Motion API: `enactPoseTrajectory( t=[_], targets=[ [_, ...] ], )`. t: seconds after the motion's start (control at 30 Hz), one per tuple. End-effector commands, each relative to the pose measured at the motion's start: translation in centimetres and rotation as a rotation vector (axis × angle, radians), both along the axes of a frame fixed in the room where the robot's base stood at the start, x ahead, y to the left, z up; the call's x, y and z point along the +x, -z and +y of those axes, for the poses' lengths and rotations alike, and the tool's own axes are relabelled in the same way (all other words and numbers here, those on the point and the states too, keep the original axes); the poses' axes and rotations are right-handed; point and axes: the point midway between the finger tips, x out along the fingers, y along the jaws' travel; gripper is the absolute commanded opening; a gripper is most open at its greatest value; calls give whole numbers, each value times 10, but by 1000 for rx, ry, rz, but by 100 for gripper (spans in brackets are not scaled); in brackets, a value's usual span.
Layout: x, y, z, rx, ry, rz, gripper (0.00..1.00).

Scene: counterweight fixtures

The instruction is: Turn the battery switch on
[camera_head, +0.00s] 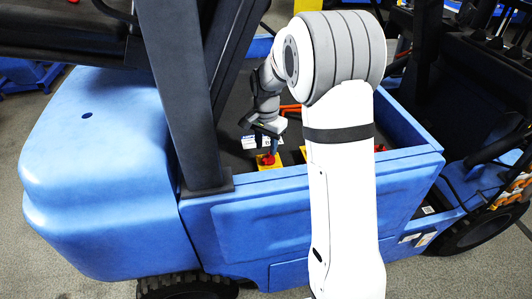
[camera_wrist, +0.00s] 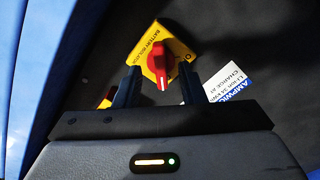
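The battery switch is a red rotary knob (camera_wrist: 160,62) on a yellow plate (camera_wrist: 145,47) with black lettering, part of which reads "BATTERY". A white mark on the knob points toward my gripper in the wrist view. In the head view the red knob (camera_head: 268,159) and yellow plate (camera_head: 263,166) sit inside the blue forklift's open compartment. My gripper (camera_wrist: 161,86) is open, its two dark fingers apart with the knob showing between and just beyond their tips. I cannot tell whether the fingers touch it. In the head view my gripper (camera_head: 267,145) is just above the switch.
A white and blue label (camera_wrist: 228,86) lies right of the switch on the dark surface. The blue compartment wall (camera_head: 300,183) runs along the near side. A dark forklift pillar (camera_head: 185,95) stands left of the switch. Orange cable (camera_head: 291,109) shows behind my arm.

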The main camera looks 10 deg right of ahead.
Motion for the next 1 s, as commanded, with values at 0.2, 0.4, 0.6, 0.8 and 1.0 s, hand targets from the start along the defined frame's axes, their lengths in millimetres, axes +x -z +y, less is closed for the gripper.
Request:
enactPoseTrajectory(
  t=[0.2,0.4,0.6,0.8,1.0],
  targets=[
    [0,-30,0,0,0,-1,36],
    [0,-37,0,0,0,0,36],
    [0,-37,0,0,0,1,36],
    [-4,-40,0,0,-10,-3,36],
    [-45,-72,-3,-2,-132,-45,36]
  ],
)
